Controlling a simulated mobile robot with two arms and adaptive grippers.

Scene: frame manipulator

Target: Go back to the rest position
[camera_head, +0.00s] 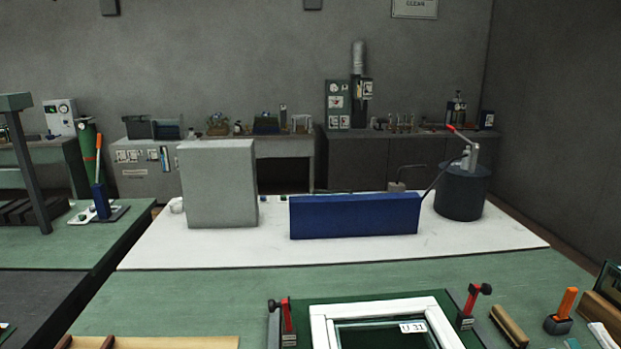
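Neither my left nor my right gripper shows in the head view, and no part of my arms can be made out. A white frame (322,326) lies on a dark green fixture (295,309) at the bottom centre, cut off by the picture's lower edge.
A grey box (219,184), a blue panel (355,216) and a dark cylinder (461,194) stand on the white surface (300,253) behind. A brown block (509,325) and an orange-handled tool (566,306) lie to the right.

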